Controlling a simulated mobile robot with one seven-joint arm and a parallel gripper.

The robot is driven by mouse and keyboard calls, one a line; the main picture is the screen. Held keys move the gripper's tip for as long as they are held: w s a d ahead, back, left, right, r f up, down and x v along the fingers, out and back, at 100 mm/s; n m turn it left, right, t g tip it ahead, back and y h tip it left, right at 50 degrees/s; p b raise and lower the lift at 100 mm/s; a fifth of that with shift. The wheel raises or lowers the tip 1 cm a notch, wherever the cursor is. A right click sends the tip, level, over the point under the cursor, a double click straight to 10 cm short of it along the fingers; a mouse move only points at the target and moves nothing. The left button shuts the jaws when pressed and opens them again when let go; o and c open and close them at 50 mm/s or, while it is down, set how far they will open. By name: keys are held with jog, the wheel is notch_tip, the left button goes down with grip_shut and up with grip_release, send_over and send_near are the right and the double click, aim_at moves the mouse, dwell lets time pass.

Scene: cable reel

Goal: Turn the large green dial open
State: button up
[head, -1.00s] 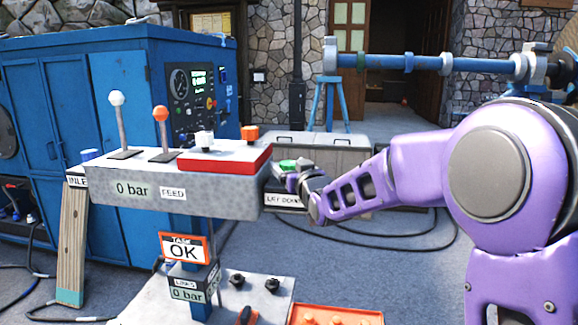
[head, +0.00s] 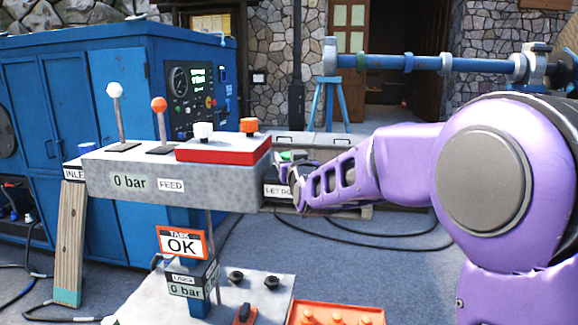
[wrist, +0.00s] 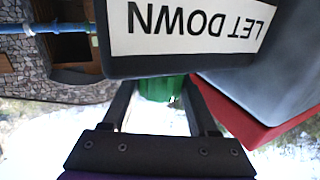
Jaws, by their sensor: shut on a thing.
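The green dial (head: 286,155) sits at the right end of the grey control console, by the black LET DOWN label (head: 278,190). Only a small part of it shows in the head view, behind my gripper (head: 288,168). In the wrist view the green dial (wrist: 158,88) lies between the two dark fingers of my gripper (wrist: 162,100), which is shut on it. The LET DOWN label (wrist: 190,30) reads upside down there and hides part of the dial. How far the dial is turned cannot be told.
The console (head: 110,185) carries a white-knobbed lever (head: 115,90), an orange-knobbed lever (head: 159,105) and a red-sided box (head: 225,157) with white and orange knobs. The FEED readout shows 0 bar. A sign (head: 182,244) reads TASK OK. A blue cabinet (head: 60,100) stands behind.

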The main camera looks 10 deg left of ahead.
jog(key=shift+s+a+r+m+t+h, duration=0.1)
jog(key=shift+a+m+t+h, duration=0.15)
jog(key=shift+m+h, duration=0.4)
jog(key=h+p, duration=0.1)
jog(key=m+h+p, duration=0.1)
jog(key=shift+d+r+t+h, duration=0.15)
jog(key=shift+r+t+h, duration=0.05)
jog(key=shift+t+h, duration=0.15)
jog(key=m+h+p, duration=0.1)
jog(key=h+p, duration=0.1)
jog(key=p, duration=0.1)
jog(key=shift+f+m, duration=0.1)
jog(key=shift+m, duration=0.25)
jog(key=shift+d+f+m+h+p, duration=0.15)
jog(key=shift+m+h+p, duration=0.15)
jog(key=shift+h+p, duration=0.25)
jog(key=o, duration=1.4)
jog(key=shift+c, duration=0.2)
jog(key=s, duration=1.7)
jog(key=shift+a+b, duration=0.2)
jog(key=shift+b, duration=0.15)
